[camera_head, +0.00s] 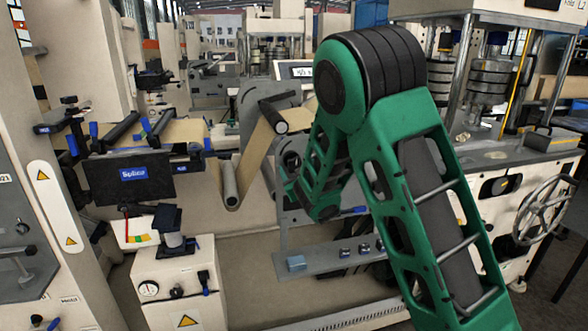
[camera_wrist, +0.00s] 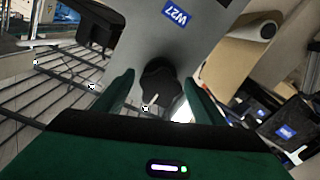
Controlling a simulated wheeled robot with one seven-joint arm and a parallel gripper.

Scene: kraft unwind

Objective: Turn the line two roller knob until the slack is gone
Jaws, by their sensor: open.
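In the wrist view, a dark lobed knob (camera_wrist: 160,80) with a pale pointer mark sits on a grey plate (camera_wrist: 125,28) that carries a blue W27 label (camera_wrist: 175,15). My gripper (camera_wrist: 157,79) is open, with one green finger on each side of the knob. I see gaps between the fingers and the knob; contact is not visible. In the head view, my green arm covers most of the knob area, and my fingertips are hidden. The brown kraft web (camera_head: 256,142) runs from an upper roller (camera_head: 274,116) down to a lower roller (camera_head: 230,186).
A black panel marked Splice (camera_head: 132,174) stands left of the web. A kraft roll (camera_wrist: 232,66) shows at right in the wrist view. A shelf with small blue-capped parts (camera_head: 335,258) lies below my arm. A handwheel (camera_head: 543,210) stands at right.

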